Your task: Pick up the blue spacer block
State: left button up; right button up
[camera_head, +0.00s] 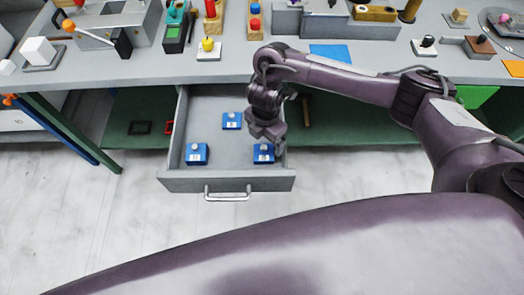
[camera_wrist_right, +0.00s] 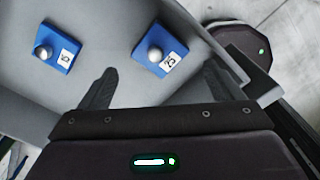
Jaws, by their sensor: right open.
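Several blue blocks, each with a round grey knob and a white label, lie in the open grey drawer (camera_head: 215,104). One block (camera_head: 232,121) is at the back, one (camera_head: 197,153) at the front left, and one (camera_head: 264,153) at the front right. My right gripper (camera_head: 268,138) is open over the front-right block and partly hides it. In the right wrist view, my open fingers (camera_wrist_right: 160,88) point toward a block (camera_wrist_right: 160,47) with a two-digit label, just beyond the tips and apart from them. Another block (camera_wrist_right: 57,47) lies to the left. My left gripper is not in view.
The drawer's front panel (camera_head: 180,181) has a metal handle (camera_head: 228,195). The drawer walls stand close around the blocks. The grey worktop (camera_head: 225,69) above holds several fixtures. A green shelf (camera_head: 350,135) lies below it. The floor (camera_head: 100,210) in front is clear.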

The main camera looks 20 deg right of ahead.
aim_at(265, 147)
notch_tip(265, 147, down, 2)
jog(key=shift+s+f+b, duration=0.1)
jog(key=shift+s+b, duration=0.05)
jog(key=shift+b, duration=0.3)
jog(key=f, duration=0.5)
jog(key=shift+w+b, duration=0.2)
jog(key=shift+b, duration=0.15)
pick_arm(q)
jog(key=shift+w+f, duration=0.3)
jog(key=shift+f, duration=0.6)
pick_arm(e)
jog(key=c, duration=0.8)
jog(key=shift+r, duration=0.1)
